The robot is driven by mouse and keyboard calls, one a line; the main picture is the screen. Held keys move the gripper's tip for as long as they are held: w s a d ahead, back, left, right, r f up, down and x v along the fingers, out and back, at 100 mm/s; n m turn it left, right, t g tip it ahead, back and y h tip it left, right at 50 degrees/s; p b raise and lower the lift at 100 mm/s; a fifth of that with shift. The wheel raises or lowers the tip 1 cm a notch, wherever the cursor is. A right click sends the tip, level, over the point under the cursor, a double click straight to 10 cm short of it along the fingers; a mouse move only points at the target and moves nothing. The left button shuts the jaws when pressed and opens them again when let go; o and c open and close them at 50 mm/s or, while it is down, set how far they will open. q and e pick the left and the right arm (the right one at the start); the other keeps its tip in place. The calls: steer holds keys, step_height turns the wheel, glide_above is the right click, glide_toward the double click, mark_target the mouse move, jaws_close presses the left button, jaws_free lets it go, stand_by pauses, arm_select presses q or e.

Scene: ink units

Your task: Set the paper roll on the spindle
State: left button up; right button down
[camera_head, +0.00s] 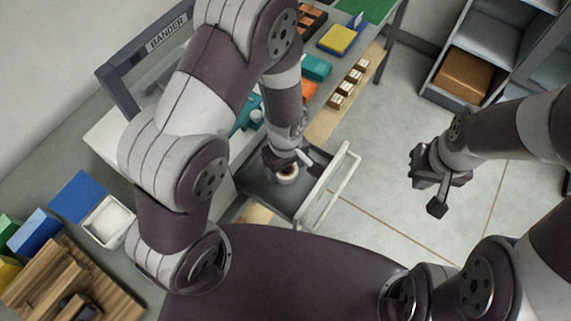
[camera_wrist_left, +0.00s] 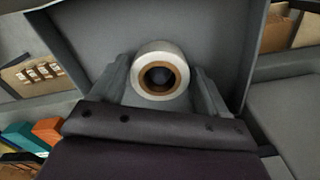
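The paper roll (camera_head: 287,174), white with a brown core, sits low over the open grey drawer (camera_head: 262,187) in the head view. In the left wrist view the roll (camera_wrist_left: 142,61) faces the camera, with a dark round shape inside its core. That shape may be the spindle; I cannot tell for sure. My left gripper (camera_head: 288,163) is over the drawer at the roll. Its fingers stand on either side of the roll, seemingly with narrow gaps, so it looks open. My right gripper (camera_head: 437,190) hangs over the floor, away from the drawer, seemingly empty; its finger opening is unclear.
The drawer has a pale front rail (camera_head: 330,185). The frame marked BANDER (camera_head: 167,33) stands behind my left arm. Teal, orange and yellow items and small boxes (camera_head: 347,88) line the bench. A white bin (camera_head: 108,221) is at left. Floor at right is clear.

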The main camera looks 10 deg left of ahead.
arm_select(q)
steer(key=shift+r, duration=0.1)
step_height(320, 180, up, 11)
steer(key=p, duration=1)
stand_by(0.3)
